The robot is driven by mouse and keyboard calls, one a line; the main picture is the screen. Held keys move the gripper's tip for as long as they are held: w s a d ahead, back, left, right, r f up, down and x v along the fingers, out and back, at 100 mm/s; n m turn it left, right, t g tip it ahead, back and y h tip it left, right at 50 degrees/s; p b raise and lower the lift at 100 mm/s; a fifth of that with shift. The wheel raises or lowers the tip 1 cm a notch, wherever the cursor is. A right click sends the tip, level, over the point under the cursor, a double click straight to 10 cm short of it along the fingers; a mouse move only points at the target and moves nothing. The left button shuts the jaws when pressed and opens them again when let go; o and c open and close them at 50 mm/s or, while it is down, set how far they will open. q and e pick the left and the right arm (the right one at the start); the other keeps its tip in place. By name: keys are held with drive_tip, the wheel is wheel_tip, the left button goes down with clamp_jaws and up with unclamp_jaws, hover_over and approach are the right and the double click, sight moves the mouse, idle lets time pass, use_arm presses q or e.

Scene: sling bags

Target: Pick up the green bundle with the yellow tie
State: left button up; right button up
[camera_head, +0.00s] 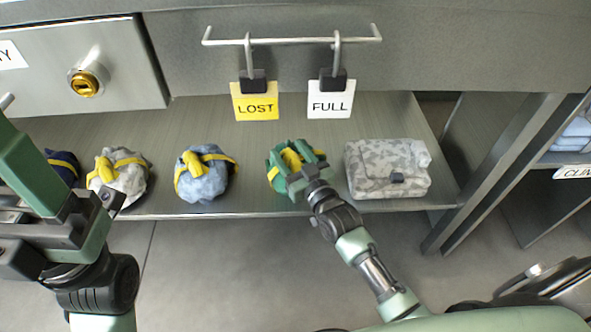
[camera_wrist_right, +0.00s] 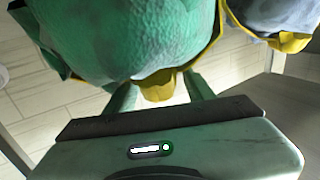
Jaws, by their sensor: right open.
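In the right wrist view the green bundle (camera_wrist_right: 140,40) fills the upper middle, with the yellow tie (camera_wrist_right: 160,86) between the two fingers. I cannot tell whether the fingers touch the bundle. My left gripper (camera_head: 45,205) is at the left, apart from the bundle; its opening does not show clearly.
A blue-grey bundle (camera_head: 203,176), a grey camouflage bundle (camera_head: 121,171) and a dark blue bundle (camera_head: 62,166) sit left on the shelf (camera_head: 250,207). A folded camouflage bag (camera_head: 386,168) lies close right.

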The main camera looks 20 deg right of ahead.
drive_tip(key=shift+c, duration=0.3)
clamp_jaws()
idle(1.1)
